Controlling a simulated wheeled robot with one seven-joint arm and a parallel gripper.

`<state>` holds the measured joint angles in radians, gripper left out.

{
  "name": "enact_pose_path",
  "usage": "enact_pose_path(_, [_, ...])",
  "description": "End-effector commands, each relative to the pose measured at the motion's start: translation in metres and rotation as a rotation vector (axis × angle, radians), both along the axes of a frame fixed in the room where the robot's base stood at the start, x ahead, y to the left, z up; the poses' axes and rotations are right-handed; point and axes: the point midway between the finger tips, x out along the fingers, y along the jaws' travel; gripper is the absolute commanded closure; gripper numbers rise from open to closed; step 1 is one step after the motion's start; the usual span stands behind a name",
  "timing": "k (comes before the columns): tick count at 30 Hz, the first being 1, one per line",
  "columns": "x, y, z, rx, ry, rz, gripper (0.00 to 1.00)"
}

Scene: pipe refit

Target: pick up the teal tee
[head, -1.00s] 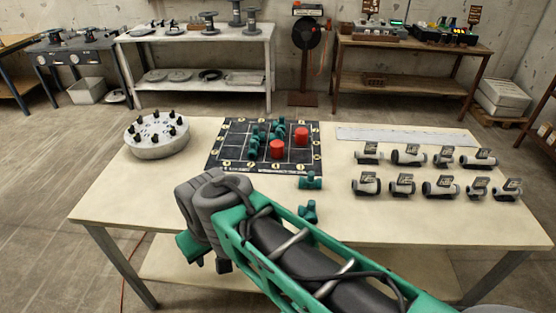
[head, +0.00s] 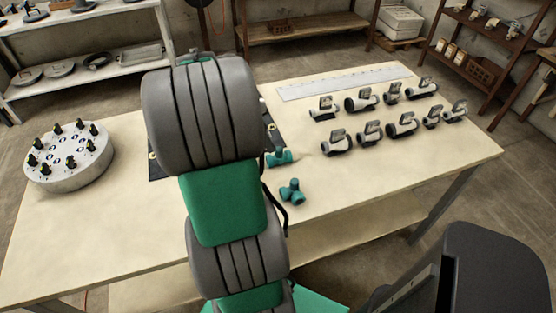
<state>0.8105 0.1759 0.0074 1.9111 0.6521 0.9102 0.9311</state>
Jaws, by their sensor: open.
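A teal tee (head: 292,192) lies on the bare tabletop in the middle of the head view, just right of my arm. A second teal fitting (head: 279,157) lies a little behind it, partly covered by my arm, close to the dark mat's right edge. My large grey and green arm links stand in front of the table's middle. My gripper does not show. Most of the dark mat (head: 163,168) and whatever is on it are hidden behind my arm.
A pale round holder (head: 75,176) with several black-topped pegs stands at the table's left. Several white labelled fittings (head: 402,125) stand in rows at the right, before a long pale strip (head: 343,82). The table's (head: 345,215) front right is clear.

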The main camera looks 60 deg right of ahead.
Motion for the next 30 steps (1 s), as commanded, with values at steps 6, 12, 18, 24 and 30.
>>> enact_pose_path(6, [-0.020,-0.017,-0.025,-0.012,0.004,-0.083,0.47])
enact_pose_path(12, [-0.028,-0.023,-0.056,-0.009,0.006,-0.081,0.47])
enact_pose_path(18, [-0.032,-0.029,-0.076,-0.011,0.001,-0.078,0.47])
enact_pose_path(24, [-0.032,-0.029,-0.076,-0.011,0.000,-0.077,0.51])
enact_pose_path(30, [-0.032,-0.029,-0.076,-0.011,0.000,-0.077,0.67])
